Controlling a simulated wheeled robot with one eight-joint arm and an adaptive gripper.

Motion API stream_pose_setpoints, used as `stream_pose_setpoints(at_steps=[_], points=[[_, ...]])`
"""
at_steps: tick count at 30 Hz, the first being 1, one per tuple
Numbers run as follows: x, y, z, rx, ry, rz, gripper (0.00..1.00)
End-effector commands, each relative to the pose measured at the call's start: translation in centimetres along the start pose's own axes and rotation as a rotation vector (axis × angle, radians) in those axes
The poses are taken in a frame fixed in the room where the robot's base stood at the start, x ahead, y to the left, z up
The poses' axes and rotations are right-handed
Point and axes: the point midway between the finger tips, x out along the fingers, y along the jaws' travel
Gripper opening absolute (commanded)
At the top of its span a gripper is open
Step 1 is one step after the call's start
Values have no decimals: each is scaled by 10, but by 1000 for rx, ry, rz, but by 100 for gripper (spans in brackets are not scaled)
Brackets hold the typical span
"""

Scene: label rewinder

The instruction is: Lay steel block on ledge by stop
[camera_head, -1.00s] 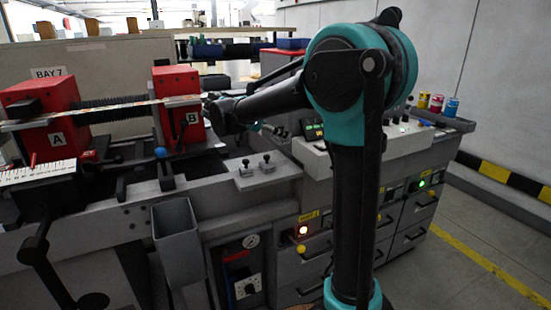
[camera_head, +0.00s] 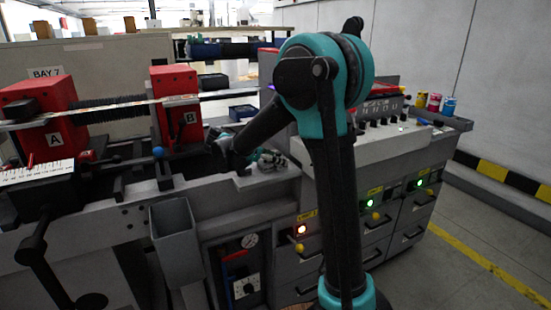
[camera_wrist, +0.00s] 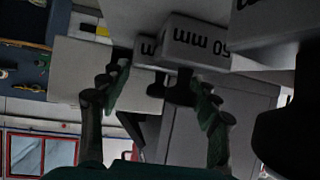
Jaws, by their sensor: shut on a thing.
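My gripper (camera_head: 268,160) is low over the grey machine ledge (camera_head: 225,188) in the head view, where it hides the small black-knobbed pieces. In the wrist view its green-padded fingers (camera_wrist: 160,72) reach up to pale steel blocks with dark knobs, shown upside down. I cannot make out a stop with certainty.
Red housings A (camera_head: 40,105) and B (camera_head: 176,105) stand left of my gripper. A grey open bin (camera_head: 176,240) hangs below the ledge. A control panel (camera_head: 385,130) lies to the right. A large dark knob (camera_wrist: 290,120) is close by in the wrist view.

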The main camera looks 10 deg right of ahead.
Motion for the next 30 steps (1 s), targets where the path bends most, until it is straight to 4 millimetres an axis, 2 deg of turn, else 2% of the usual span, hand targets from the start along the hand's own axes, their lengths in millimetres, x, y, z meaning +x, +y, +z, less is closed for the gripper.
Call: stream_pose_setpoints(at_steps=[4, 5, 9, 21, 26, 30], points=[[1, 0, 2, 0, 1, 0, 9], [1, 0, 2, 0, 0, 0, 64], [1, 0, 2, 0, 0, 0, 82], [-2, 0, 0, 0, 0, -1, 83], [-24, 0, 0, -3, 0, -3, 83], [-54, -1, 0, -3, 0, -4, 83]])
